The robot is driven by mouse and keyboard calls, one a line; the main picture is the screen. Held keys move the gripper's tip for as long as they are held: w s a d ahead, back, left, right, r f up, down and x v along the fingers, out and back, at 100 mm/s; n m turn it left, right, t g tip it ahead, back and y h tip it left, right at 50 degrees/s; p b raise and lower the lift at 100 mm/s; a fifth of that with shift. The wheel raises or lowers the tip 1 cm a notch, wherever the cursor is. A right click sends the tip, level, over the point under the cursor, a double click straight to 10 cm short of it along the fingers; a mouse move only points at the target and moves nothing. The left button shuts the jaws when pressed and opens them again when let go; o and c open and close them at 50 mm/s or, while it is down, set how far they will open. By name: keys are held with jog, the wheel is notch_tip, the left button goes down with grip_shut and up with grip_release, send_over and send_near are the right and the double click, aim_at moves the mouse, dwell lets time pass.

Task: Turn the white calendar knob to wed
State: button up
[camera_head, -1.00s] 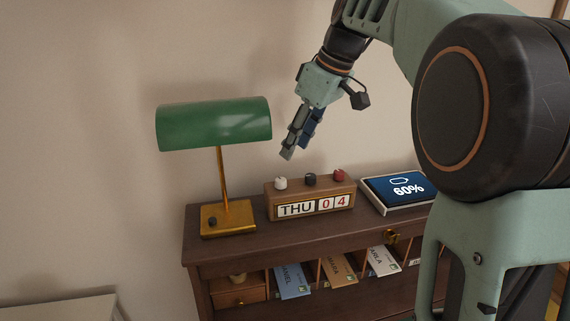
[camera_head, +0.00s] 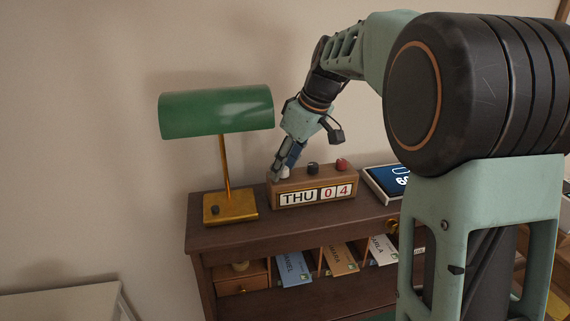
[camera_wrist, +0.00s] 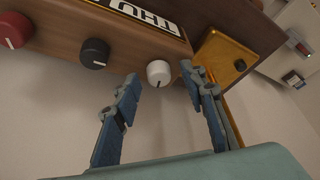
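The wooden calendar (camera_head: 312,192) stands on the dark desk and reads THU 0 4. Its white knob (camera_wrist: 159,73) is on the top at the left end, with a dark pointer line; in the head view it (camera_head: 284,171) is partly hidden by my gripper. The black knob (camera_head: 313,168) and red knob (camera_head: 342,164) stand to its right. My gripper (camera_wrist: 160,80) is open, with its two fingers spread on either side of the white knob in the wrist view. The fingertips (camera_head: 278,174) are close to the knob; I cannot tell whether they touch it.
A green lamp with a brass base (camera_head: 230,207) stands left of the calendar. Cubbies below hold envelopes (camera_head: 293,268). A pale surface (camera_head: 62,308) is at lower left.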

grip_shut()
jog(key=shift+w+d+n+g, duration=0.15)
jog(key=shift+n+g, duration=0.25)
jog(key=shift+n, duration=0.8)
jog(key=shift+n+g+y+p, duration=0.4)
jog(key=shift+n+p, duration=0.15)
jog(key=shift+n, duration=0.75)
grip_release()
jog(key=v, duration=1.2)
